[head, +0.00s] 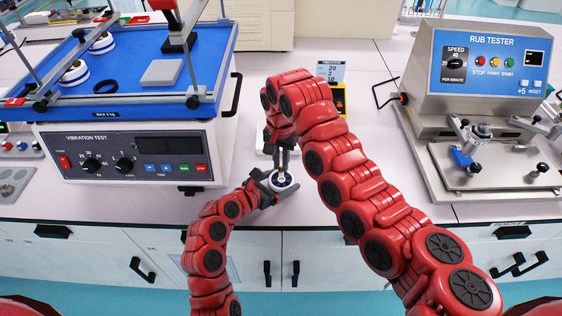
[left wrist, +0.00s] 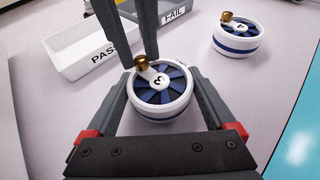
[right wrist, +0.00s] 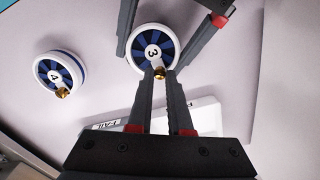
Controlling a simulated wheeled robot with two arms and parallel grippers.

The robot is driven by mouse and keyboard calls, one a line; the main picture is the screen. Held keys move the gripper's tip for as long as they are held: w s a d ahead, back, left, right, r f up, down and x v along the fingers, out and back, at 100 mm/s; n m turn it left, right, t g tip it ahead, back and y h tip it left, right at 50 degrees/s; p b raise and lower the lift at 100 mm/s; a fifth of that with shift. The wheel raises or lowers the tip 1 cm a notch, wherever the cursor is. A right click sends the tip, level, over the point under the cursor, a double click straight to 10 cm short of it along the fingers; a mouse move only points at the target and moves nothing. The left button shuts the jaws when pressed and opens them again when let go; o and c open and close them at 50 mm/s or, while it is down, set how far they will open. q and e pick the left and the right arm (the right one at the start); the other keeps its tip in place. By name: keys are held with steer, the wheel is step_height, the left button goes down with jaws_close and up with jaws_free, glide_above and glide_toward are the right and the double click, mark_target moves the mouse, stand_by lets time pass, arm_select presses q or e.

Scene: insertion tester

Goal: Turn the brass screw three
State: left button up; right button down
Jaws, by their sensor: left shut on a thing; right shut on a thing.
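A round white unit marked 3 (left wrist: 158,100), with blue segments on top, stands upright on the bench; it also shows in the right wrist view (right wrist: 150,42). My left gripper (head: 269,187) is shut on its sides, one finger on each side. A small brass screw (left wrist: 142,63) is at the unit's rim; it also shows in the right wrist view (right wrist: 160,72). My right gripper (right wrist: 164,78) reaches down from above with its fingertips shut on the brass screw. The fingers partly hide the screw, and its turn angle cannot be told.
A second unit (right wrist: 59,72), marked 4 and with its own brass screw, stands apart. A PASS tray (left wrist: 72,60) and a FAIL tray (left wrist: 182,12) are near. The vibration tester (head: 130,153) stands left and the rub tester (head: 480,95) right. The bench front edge is close.

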mark_target(281, 168)
arm_select(q)
steer(key=shift+s+f, duration=0.1)
steer(key=shift+f, duration=0.2)
arm_select(e)
steer(key=m, duration=0.7)
steer(key=shift+w+r, duration=0.15)
arm_select(q)
steer(key=shift+r, duration=0.1)
arm_select(e)
steer(key=c, duration=0.8)
jaws_free()
arm_select(q)
steer(key=shift+r, duration=0.1)
arm_select(e)
step_height(281, 168, up, 12)
arm_select(q)
steer(key=o, duration=1.2)
steer(key=shift+c, duration=0.2)
